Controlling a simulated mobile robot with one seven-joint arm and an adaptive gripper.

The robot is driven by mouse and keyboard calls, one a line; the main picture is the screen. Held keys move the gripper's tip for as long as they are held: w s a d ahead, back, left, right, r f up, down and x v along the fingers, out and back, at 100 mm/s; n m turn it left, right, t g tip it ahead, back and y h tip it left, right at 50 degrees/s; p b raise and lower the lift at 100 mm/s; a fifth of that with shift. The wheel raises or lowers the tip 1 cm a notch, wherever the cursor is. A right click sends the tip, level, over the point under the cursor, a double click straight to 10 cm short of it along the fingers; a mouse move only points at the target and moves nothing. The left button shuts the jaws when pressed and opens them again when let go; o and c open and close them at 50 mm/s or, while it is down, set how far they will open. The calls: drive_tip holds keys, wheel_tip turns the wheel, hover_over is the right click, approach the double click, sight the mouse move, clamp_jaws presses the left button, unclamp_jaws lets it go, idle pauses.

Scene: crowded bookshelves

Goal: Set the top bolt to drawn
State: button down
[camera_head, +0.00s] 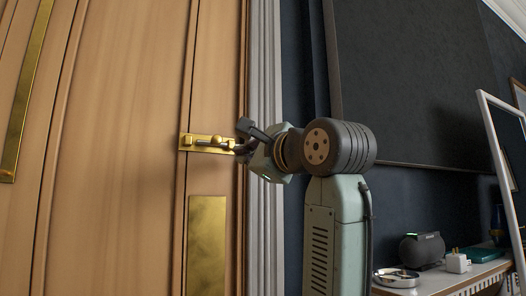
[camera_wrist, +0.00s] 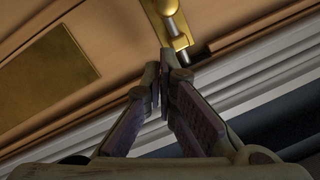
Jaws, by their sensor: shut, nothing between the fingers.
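The top bolt (camera_head: 205,142) is a brass plate with a silvery rod and a small knob, mounted across the wooden door (camera_head: 120,150) near its right edge. In the wrist view the bolt (camera_wrist: 164,12) is at top centre, partly cut off by the frame. My gripper (camera_head: 240,148) is at the bolt's right end, in front of the door edge. In the wrist view the fingertips (camera_wrist: 165,72) are close together and empty, just short of the bolt's end. I cannot tell whether they touch it. The right end of the bolt is partly hidden by my gripper.
A brass plate (camera_head: 206,245) is on the door below the bolt, and a long brass strip (camera_head: 25,90) is at upper left. White moulding (camera_head: 267,60) runs beside the door. A shelf at lower right holds a dark speaker (camera_head: 421,250) and a round dish (camera_head: 397,278).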

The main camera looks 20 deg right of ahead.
sight(219, 150)
drive_tip(key=shift+a+r, duration=0.45)
drive_tip(key=shift+a, duration=0.4)
drive_tip(key=a, duration=0.3)
drive_tip(key=shift+a+b, duration=0.35)
